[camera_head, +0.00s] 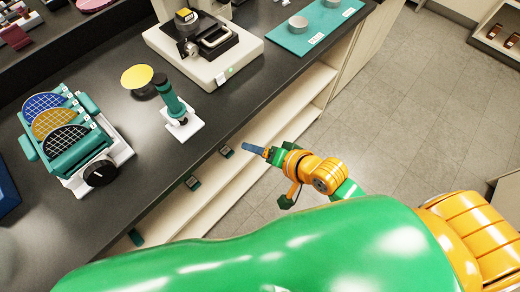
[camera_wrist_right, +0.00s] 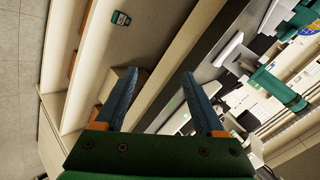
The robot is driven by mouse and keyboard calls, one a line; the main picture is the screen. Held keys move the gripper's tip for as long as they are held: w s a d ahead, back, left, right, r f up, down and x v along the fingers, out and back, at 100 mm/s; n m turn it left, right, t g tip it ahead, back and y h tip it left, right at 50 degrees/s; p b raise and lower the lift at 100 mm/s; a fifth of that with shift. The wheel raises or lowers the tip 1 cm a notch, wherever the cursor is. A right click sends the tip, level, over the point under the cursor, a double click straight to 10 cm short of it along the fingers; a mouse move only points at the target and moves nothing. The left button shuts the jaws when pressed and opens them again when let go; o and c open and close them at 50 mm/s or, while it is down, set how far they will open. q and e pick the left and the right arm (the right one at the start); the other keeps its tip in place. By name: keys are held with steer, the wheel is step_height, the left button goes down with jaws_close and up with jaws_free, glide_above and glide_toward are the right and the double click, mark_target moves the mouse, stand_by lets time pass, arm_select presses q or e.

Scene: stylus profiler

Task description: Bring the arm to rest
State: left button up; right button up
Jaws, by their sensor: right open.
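My right arm, with green and orange links, reaches in from the right of the head view. Its gripper (camera_head: 254,150) has blue fingers and hangs in the air off the front edge of the dark bench (camera_head: 190,240). In the right wrist view the gripper (camera_wrist_right: 157,84) has its two blue fingers wide apart, with nothing between them. It touches nothing that I can see. My left gripper is not in view.
A white profiler (camera_head: 222,66) stands at the back of the bench. A teal rack of several wafers (camera_head: 62,160) is at left. A teal mat (camera_head: 318,30) lies at right. Open shelves (camera_head: 315,85) run below; the floor is clear.

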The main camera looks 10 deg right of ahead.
steer(key=shift+w+a, duration=0.1)
steer(key=shift+f, duration=0.1)
steer(key=s+d+f+n+g+h, duration=0.1)
steer(key=s+d+f, duration=0.15)
steer(key=f, duration=0.45)
steer(key=s+d+f+n+g+h, duration=0.1)
steer(key=s+d+f+h, duration=0.1)
steer(key=d+f, duration=0.35)
steer(key=s+d+f+n+g+h, duration=0.1)
steer(key=s+f, duration=0.2)
steer(key=f, duration=0.6)
steer(key=s+d+f+n+g+h, duration=0.1)
steer(key=s+f, duration=0.3)
steer(key=s, duration=0.5)
steer(key=s+d+f+n+g, duration=0.2)
steer(key=s+f+n+g, duration=0.1)
steer(key=s, duration=0.5)
step_height(320, 180, down, 2)
steer(key=shift+s+f+n+h, duration=0.1)
steer(key=shift+s+n+h, duration=0.3)
steer(key=shift+n, duration=0.3)
steer(key=shift+w, duration=0.1)
